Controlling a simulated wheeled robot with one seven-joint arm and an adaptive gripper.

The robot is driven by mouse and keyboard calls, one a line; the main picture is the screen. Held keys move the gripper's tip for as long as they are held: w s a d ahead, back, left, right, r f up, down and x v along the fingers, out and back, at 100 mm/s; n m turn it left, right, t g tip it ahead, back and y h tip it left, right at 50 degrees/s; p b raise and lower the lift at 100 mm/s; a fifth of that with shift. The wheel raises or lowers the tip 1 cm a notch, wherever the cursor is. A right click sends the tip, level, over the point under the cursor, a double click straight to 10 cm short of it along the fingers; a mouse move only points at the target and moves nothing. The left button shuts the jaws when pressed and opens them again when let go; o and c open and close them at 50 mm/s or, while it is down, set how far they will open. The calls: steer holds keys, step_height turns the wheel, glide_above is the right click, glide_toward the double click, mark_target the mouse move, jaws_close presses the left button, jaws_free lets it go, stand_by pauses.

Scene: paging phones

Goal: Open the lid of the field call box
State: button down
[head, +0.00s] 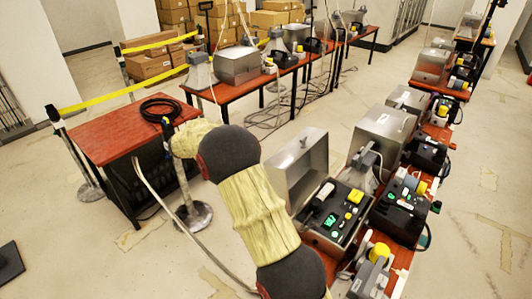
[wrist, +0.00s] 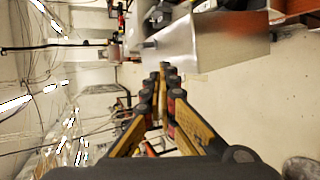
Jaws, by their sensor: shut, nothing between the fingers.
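The field call box (head: 335,217) stands on the near end of the right red table in the head view. Its metal lid (head: 297,172) is raised and tilted back on the left side, and the black panel with yellow, white and green parts lies uncovered. My gripper (wrist: 165,70) shows in the wrist view, its tan-sided fingers drawn together and empty. A shiny metal casing (wrist: 205,42) is just beyond the fingertips in that view; whether it is this lid, and whether they touch, I cannot tell. I cannot make out the gripper in the head view.
Several more metal-cased phones stand close behind the box, including a grey case (head: 381,140) and an open black unit (head: 402,198). A red table (head: 120,130) with a coiled black cable and a post stand at left. Bare floor lies between the table rows.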

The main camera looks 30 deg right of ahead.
steer(key=w+f+n+t+h+p, duration=0.2)
steer(key=w+f+h, duration=0.3)
steer(key=w+f, duration=0.7)
steer(key=s+d, duration=0.5)
steer(key=d, duration=0.6)
steer(key=shift+d+f, duration=0.2)
steer(key=shift+d, duration=0.15)
